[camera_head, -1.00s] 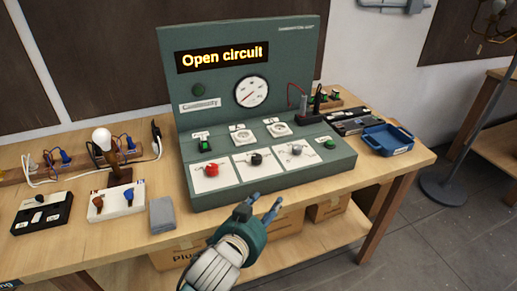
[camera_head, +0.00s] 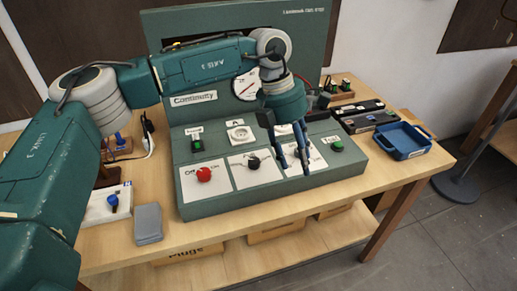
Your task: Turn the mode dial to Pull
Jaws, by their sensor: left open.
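The green test console (camera_head: 185,199) stands on the wooden bench. Its sloped panel has a red dial (camera_head: 204,174) at left and a black dial (camera_head: 254,163) in the middle, each on a white card. A grey dial on the right card is hidden behind my left gripper (camera_head: 293,167). The card lettering is too small to tell which dial has Pull. My left gripper is open, pointing down at the right card, its fingers apart around the hidden dial's place. Contact cannot be told. My right gripper is out of view.
A green button (camera_head: 337,146) sits right of the gripper. A round gauge (camera_head: 246,84) is partly behind my arm, which also covers the display. A blue tray (camera_head: 402,140) stands at the right and a grey block (camera_head: 148,223) at the front left.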

